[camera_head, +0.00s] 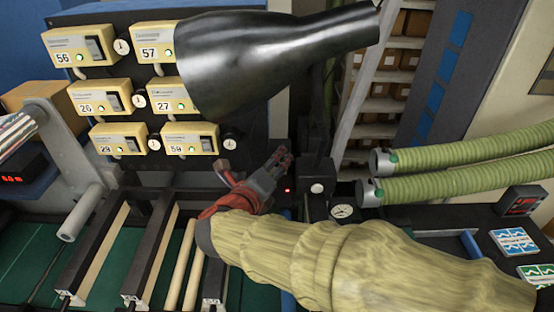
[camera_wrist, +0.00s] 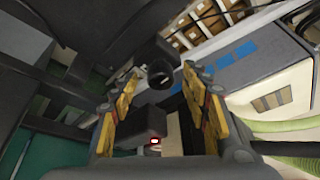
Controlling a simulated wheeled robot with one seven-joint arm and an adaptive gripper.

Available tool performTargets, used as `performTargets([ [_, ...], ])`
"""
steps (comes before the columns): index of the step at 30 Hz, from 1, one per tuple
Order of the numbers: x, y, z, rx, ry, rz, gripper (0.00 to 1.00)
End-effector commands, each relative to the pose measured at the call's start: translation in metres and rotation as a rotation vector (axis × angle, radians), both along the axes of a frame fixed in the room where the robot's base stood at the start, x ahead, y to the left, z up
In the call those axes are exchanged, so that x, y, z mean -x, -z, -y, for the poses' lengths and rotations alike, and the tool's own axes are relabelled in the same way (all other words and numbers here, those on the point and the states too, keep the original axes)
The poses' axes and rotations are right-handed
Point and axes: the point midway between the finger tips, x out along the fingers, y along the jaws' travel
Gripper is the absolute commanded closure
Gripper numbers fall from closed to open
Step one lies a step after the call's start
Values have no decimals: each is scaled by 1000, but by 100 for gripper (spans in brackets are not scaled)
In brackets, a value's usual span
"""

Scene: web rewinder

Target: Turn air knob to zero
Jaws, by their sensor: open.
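A black box (camera_head: 310,175) at the centre of the head view carries a pale round knob (camera_head: 317,188), with a small red light on its left. I cannot tell for sure that this is the air knob. My gripper (camera_head: 256,163) is left of the box, fingers spread, with nothing visible between them. In the wrist view, my open gripper (camera_wrist: 163,101) frames a dark round knob-like part (camera_wrist: 160,75) beyond the fingertips. A dark block with a lit red-white lamp (camera_wrist: 155,142) shows lower between the fingers. Contact is not visible.
A round gauge (camera_head: 342,211) sits right of my gripper. Yellow numbered control boxes (camera_head: 100,97) with small dials are at upper left. A large black duct (camera_head: 270,55) hangs above. Green hoses (camera_head: 460,165) run at right. Rails and rollers (camera_head: 150,250) lie at lower left.

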Motion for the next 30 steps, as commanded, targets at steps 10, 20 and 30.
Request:
performTargets([
  [10, -20, 6, 8, 0, 0, 0, 53],
  [20, -19, 6, 7, 0, 0, 0, 62],
  [30, -19, 6, 7, 0, 0, 0, 81],
])
